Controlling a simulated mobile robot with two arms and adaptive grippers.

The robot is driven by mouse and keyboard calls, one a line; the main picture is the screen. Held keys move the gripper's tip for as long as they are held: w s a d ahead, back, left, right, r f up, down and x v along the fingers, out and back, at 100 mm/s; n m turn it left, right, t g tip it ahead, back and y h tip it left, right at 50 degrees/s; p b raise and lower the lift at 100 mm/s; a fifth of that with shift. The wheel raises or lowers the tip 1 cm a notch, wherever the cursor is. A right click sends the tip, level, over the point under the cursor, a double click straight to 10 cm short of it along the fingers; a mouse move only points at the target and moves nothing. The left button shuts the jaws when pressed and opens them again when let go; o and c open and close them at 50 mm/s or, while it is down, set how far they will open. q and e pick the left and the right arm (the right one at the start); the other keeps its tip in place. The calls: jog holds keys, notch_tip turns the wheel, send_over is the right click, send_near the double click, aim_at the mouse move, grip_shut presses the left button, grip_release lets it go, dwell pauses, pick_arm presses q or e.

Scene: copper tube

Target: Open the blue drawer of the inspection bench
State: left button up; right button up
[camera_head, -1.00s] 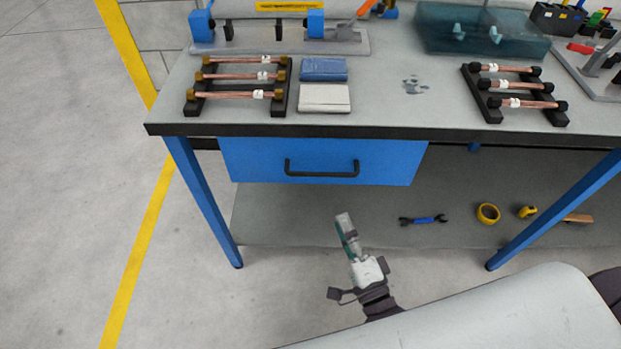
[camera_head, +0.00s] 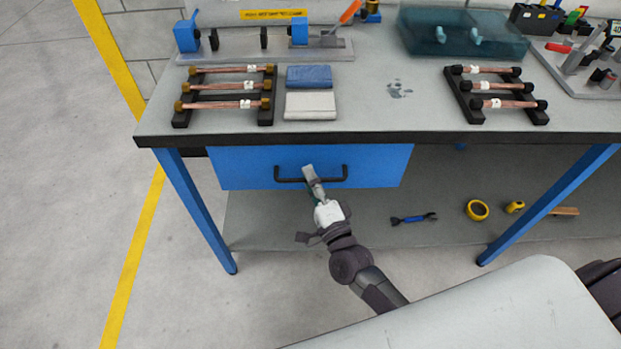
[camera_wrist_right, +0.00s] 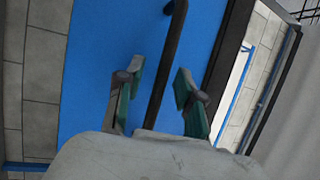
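The blue drawer (camera_head: 380,165) is shut under the left part of the inspection bench (camera_head: 420,95). Its black bar handle (camera_head: 285,180) runs across the drawer front. My right gripper (camera_head: 309,172) is in front of the handle's middle and overlaps it in the head view. In the right wrist view the gripper (camera_wrist_right: 155,98) is open, with its green-padded fingers on either side of the handle (camera_wrist_right: 172,60). The handle passes between the fingers; I cannot tell whether it touches either pad. My left gripper is not in view.
Racks of copper tubes (camera_head: 225,103) (camera_head: 497,103), a blue block (camera_head: 309,76) and a pale block (camera_head: 310,105) stand on the bench. A wrench (camera_head: 413,218) and yellow tape (camera_head: 477,209) lie on the lower shelf. A blue bench leg (camera_head: 200,215) is left of the drawer.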

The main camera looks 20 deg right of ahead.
grip_shut()
jog(key=shift+s, duration=0.1)
dwell(0.3)
